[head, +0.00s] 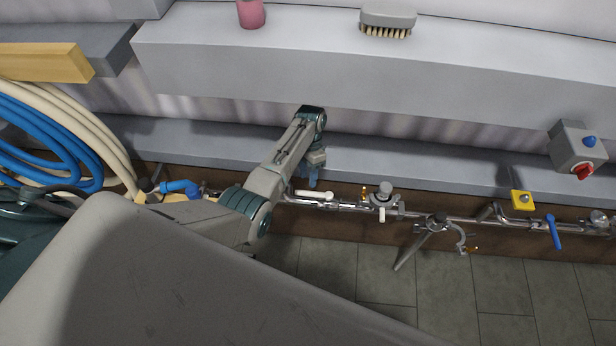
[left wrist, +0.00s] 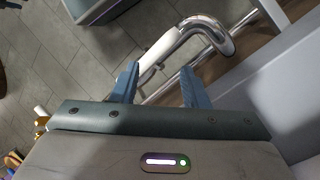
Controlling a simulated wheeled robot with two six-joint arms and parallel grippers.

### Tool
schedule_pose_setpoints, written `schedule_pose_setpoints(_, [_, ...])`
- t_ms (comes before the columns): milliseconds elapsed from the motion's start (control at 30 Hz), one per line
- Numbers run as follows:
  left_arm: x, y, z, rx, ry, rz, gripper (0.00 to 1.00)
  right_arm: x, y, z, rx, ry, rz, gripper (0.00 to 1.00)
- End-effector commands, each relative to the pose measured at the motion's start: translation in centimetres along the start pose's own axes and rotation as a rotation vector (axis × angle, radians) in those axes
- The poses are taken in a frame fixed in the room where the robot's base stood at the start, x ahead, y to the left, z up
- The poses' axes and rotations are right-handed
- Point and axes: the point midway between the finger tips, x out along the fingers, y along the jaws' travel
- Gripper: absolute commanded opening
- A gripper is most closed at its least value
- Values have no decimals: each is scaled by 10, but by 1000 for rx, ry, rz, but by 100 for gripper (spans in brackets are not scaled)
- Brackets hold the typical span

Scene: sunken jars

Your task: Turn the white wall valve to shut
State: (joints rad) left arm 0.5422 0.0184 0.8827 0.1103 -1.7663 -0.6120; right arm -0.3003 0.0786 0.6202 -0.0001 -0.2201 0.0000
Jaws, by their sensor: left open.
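The white valve lever (head: 312,194) shows in the head view on the chrome pipe low on the wall, lying roughly along the pipe. It also shows in the left wrist view as a white handle (left wrist: 160,48) beside a bent chrome pipe. My left gripper (head: 314,181) points down just above the lever. In the left wrist view its two blue fingers (left wrist: 160,69) are apart, with the lever's end ahead of the gap between them. I cannot tell whether they touch it. My right gripper is not in view.
A grey-capped fitting (head: 384,190), a yellow handle (head: 522,200) and a blue lever (head: 553,232) sit along the pipe to the right. Blue and cream hoses (head: 45,140) hang at left. Tiled floor (head: 390,280) lies below.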

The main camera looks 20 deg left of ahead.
Motion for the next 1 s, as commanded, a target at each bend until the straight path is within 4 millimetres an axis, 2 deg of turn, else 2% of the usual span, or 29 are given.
schedule_pose_setpoints(33, [3, -3, -2, 111, -8, 12, 41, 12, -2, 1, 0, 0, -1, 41])
schedule_pose_setpoints(200, [-2, -4, -2, 456, -28, 58, 41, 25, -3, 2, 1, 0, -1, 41])
schedule_pose_setpoints(400, [-6, -4, -2, 660, -31, 89, 41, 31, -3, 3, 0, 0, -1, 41])
schedule_pose_setpoints(567, [2, -3, -1, 688, -32, 95, 41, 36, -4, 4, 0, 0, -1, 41])
schedule_pose_setpoints(867, [47, 0, 0, 685, -32, 94, 41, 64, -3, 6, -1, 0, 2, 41])
schedule_pose_setpoints(1000, [43, 1, 2, 684, -31, 92, 41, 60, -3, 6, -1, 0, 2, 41])
